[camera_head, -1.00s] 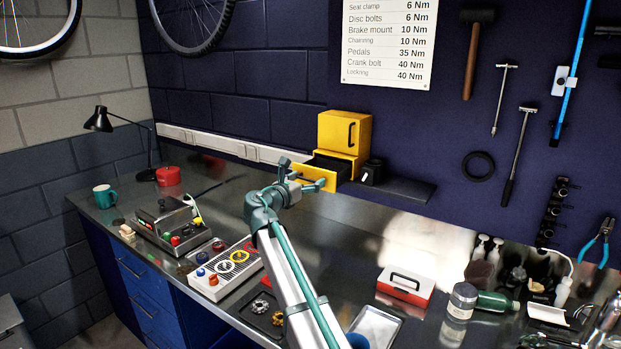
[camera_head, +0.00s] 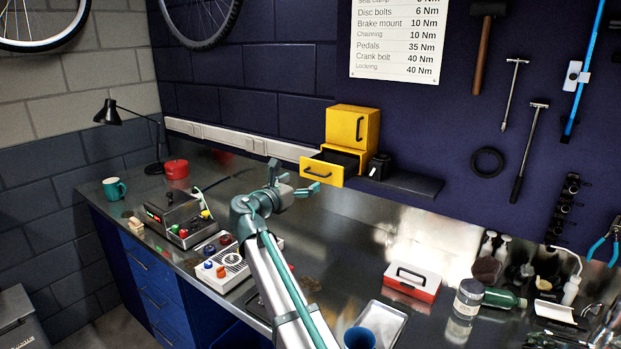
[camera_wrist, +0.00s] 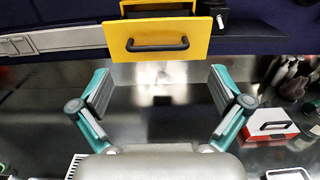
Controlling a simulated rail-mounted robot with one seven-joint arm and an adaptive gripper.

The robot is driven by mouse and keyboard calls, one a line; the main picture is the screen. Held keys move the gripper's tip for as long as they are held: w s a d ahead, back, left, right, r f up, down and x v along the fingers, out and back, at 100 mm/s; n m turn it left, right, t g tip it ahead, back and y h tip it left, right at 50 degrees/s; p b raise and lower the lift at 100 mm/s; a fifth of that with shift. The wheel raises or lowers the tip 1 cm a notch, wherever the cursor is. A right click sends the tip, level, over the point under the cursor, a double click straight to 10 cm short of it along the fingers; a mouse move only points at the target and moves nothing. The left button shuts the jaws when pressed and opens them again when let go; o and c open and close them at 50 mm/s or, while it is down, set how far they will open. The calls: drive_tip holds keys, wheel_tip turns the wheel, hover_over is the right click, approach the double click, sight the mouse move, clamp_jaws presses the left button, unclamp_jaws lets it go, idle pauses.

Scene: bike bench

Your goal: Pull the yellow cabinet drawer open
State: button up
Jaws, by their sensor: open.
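The yellow cabinet (camera_head: 352,128) stands on a dark wall shelf above the back of the bench. Its lower drawer (camera_head: 322,170) is pulled out, and the dark inside shows behind its yellow front. The drawer front, with a black bar handle (camera_wrist: 157,45), also shows at the top of the wrist view. My gripper (camera_head: 293,181) is open and empty, in front of and a little below the drawer. In the wrist view its two teal fingers (camera_wrist: 159,82) are wide apart, below the handle and not touching it.
A control box (camera_head: 180,220) and a teal mug (camera_head: 114,188) are at left. A black object (camera_head: 379,166) sits beside the cabinet. The bench middle is clear.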

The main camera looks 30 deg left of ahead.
drive_tip(key=shift+s+a, duration=0.2)
drive_tip(key=shift+s, duration=0.95)
drive_tip(key=shift+s+a, duration=0.15)
drive_tip(key=shift+s, duration=1)
